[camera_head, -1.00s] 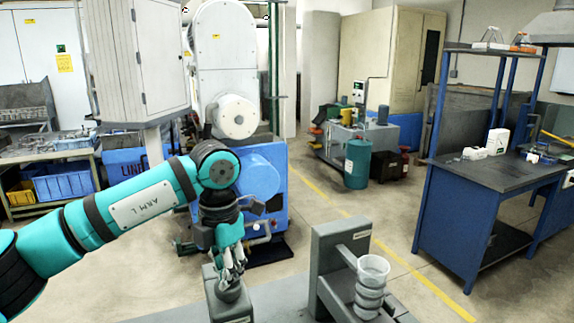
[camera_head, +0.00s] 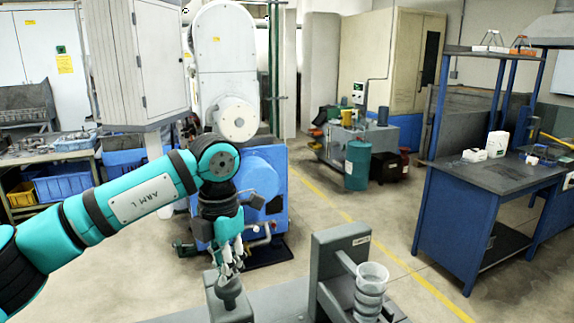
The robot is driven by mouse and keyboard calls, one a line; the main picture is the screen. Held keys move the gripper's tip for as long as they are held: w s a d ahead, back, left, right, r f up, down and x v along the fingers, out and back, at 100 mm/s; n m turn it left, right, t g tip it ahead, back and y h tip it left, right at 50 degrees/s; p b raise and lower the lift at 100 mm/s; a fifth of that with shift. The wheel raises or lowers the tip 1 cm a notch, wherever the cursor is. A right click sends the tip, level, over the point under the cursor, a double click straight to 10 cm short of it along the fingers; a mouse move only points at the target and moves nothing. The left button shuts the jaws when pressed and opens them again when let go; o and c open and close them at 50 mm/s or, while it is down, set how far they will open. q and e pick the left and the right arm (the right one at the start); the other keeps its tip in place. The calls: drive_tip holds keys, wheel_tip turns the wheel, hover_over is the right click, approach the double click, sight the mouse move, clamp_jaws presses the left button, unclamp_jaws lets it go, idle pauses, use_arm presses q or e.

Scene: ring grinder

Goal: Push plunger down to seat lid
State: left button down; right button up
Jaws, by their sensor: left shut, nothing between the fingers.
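My left gripper (camera_head: 231,272) points down with its fingers together and nothing between them. It is just above a grey cone-topped part (camera_head: 229,287), which looks like the plunger, on a grey block (camera_head: 232,314) at the bottom of the view. I cannot tell whether the fingertips touch its top. A stack of clear cups or rings (camera_head: 370,288) stands upright in a grey holder (camera_head: 330,268) to the right. I cannot make out a separate lid. My right gripper is not in view.
A blue workbench (camera_head: 470,215) with a dark top stands at the right. A white and blue machine (camera_head: 222,60) is behind my left arm. A teal drum (camera_head: 357,166) stands farther back. The floor between the holder and the workbench is clear.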

use_arm(q)
drive_tip(key=shift+r+p, duration=1.55)
drive_tip(key=shift+r, duration=1.3)
drive_tip(key=shift+f, duration=0.1)
